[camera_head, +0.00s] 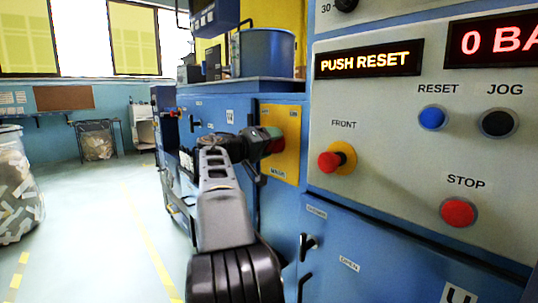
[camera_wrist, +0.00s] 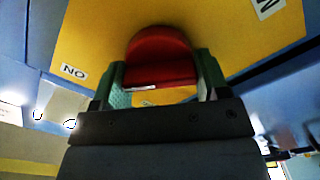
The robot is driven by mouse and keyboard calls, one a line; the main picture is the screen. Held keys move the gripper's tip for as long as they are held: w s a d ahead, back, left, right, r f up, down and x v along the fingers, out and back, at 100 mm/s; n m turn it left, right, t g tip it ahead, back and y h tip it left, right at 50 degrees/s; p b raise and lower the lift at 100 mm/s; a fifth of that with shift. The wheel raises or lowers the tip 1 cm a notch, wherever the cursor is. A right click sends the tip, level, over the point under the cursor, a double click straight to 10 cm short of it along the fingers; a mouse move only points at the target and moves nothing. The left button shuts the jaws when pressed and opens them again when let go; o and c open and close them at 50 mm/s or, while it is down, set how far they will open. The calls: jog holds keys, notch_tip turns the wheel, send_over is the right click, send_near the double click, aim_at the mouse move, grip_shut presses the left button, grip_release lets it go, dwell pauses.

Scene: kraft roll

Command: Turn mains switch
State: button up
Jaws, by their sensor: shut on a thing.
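The mains switch is a red rotary knob (camera_wrist: 160,62) on a yellow plate (camera_wrist: 95,38). In the head view the yellow plate (camera_head: 284,160) is on the blue cabinet front, left of the control panel, and my gripper hides most of the knob. My gripper (camera_wrist: 162,78) is shut on the red knob, with a green-padded finger on either side of it. In the head view my gripper (camera_head: 264,142) reaches the plate from the left. A small white label (camera_wrist: 74,71) with the letters N and O sits left of the knob in the wrist view.
The control panel right of the plate carries a red FRONT button (camera_head: 331,162), a blue RESET button (camera_head: 432,118), a black JOG button (camera_head: 498,124) and a red STOP button (camera_head: 458,212). A display (camera_head: 368,63) reads PUSH RESET. Black door handles (camera_head: 308,243) stick out below. Open floor lies left.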

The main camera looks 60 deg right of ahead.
jog(key=shift+f+m+b, duration=0.1)
jog(key=shift+m+b, duration=0.45)
jog(key=shift+m, duration=0.15)
jog(key=o, duration=0.9)
jog(key=shift+o, duration=0.2)
jog(key=p+v, duration=0.1)
jog(key=v, duration=1.2)
jog(key=shift+w+a+p, duration=0.2)
jog(key=shift+a+p, duration=0.1)
jog(key=shift+a, duration=0.05)
jog(key=shift+r, duration=0.2)
